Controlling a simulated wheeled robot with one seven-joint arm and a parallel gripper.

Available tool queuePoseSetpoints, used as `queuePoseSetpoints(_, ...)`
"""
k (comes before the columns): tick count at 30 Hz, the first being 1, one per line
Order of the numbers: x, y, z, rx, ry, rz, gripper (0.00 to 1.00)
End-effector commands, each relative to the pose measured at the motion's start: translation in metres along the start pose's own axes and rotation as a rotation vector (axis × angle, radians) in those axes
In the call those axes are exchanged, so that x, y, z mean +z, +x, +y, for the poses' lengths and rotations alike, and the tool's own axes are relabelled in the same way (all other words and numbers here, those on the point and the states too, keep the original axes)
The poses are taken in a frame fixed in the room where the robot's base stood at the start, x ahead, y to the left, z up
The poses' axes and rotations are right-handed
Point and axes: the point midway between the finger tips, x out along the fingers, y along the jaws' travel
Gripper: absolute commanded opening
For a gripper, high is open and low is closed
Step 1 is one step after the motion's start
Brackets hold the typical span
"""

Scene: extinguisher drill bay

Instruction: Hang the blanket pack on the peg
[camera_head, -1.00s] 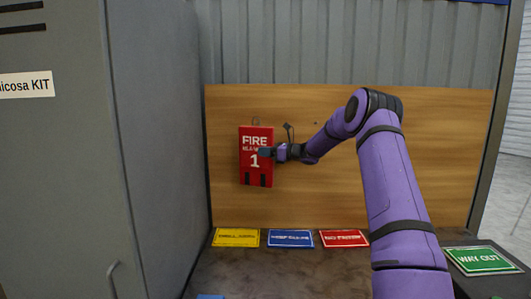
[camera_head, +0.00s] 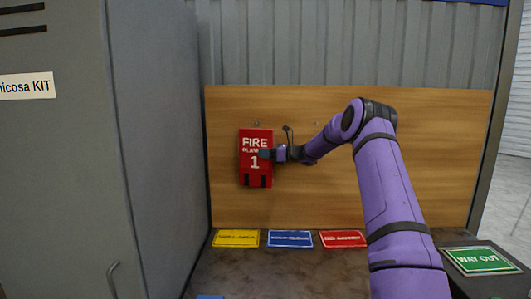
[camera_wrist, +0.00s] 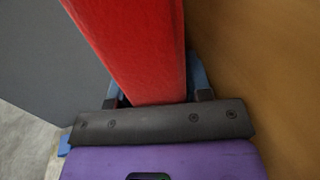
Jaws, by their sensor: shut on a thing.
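The red blanket pack (camera_head: 255,172), marked FIRE and 1, is upright in front of the wooden board. My gripper (camera_head: 266,154) is shut on it from the right side. In the wrist view the red pack (camera_wrist: 135,45) lies between the two blue fingers of my gripper (camera_wrist: 155,85). A small fitting, likely the peg (camera_head: 256,124), shows on the board just above the pack's top edge. I cannot tell whether the pack's loop is around it, or whether the pack's back touches the board.
The wooden board (camera_head: 400,165) stands behind a dark bench top. Yellow (camera_head: 236,238), blue (camera_head: 290,239) and red (camera_head: 342,239) signs lie along its back. A green WAY OUT sign (camera_head: 480,261) is at the right. A tall grey cabinet (camera_head: 60,180) stands close on the left.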

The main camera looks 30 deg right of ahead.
Motion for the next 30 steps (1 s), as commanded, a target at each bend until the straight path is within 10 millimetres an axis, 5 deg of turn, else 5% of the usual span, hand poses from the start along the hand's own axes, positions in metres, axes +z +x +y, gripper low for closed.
queuePoseSetpoints(9, -0.0021, -0.0028, -0.0041, -0.014, -0.001, 0.004, 0.0)
queuePoseSetpoints(10, -0.0021, -0.0029, -0.0042, -0.014, -0.001, 0.005, 0.5)
queuePoseSetpoints(14, -0.0022, -0.0026, -0.0037, -0.013, 0.0, 0.005, 0.74)
queuePoseSetpoints(30, -0.0026, -0.0039, -0.0028, -0.012, 0.001, 0.006, 0.75)
